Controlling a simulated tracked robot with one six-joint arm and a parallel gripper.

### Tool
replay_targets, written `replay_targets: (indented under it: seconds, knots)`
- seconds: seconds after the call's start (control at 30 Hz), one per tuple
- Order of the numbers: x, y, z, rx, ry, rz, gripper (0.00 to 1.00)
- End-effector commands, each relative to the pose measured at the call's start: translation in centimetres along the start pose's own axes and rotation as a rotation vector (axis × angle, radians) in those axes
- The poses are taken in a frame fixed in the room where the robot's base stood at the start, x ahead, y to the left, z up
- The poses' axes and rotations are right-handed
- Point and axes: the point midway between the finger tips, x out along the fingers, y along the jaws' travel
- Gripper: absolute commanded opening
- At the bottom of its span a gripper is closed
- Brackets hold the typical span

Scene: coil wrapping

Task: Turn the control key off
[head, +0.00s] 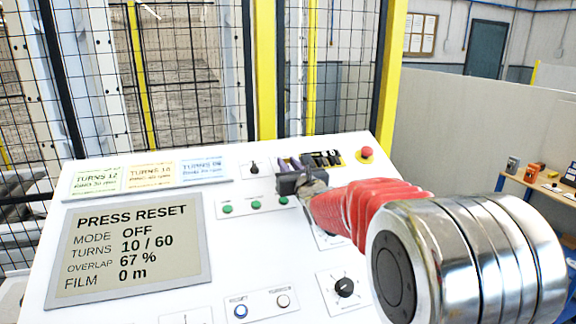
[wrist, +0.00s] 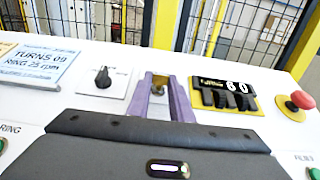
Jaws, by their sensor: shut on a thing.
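My gripper (head: 290,164) reaches over the white control panel (head: 225,300) from the right in the head view. In the wrist view its two purple fingers (wrist: 161,80) stand close together around a small metallic piece, the control key (wrist: 158,88). The gripper is shut on the key. Most of the key and its lock are hidden by the fingers and the dark gripper body, so I cannot read its angle. The panel's screen (head: 136,247) reads PRESS RESET, MODE OFF, TURNS 10 / 60.
A black selector knob (wrist: 103,76) is left of the fingers. A thumbwheel counter (wrist: 224,95) and red stop button (wrist: 302,100) are on the right. Green buttons (head: 256,204), a blue-ringed button (head: 241,311) and a dial (head: 344,287) lie nearer. A mesh fence (head: 190,70) stands behind.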

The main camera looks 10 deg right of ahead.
Motion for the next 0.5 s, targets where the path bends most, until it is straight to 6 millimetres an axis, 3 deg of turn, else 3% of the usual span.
replay_targets:
  seconds: [0.5]
  knots:
    - [-0.01, -0.27, -0.01, -0.034, 0.0, 0.07, 0.0]
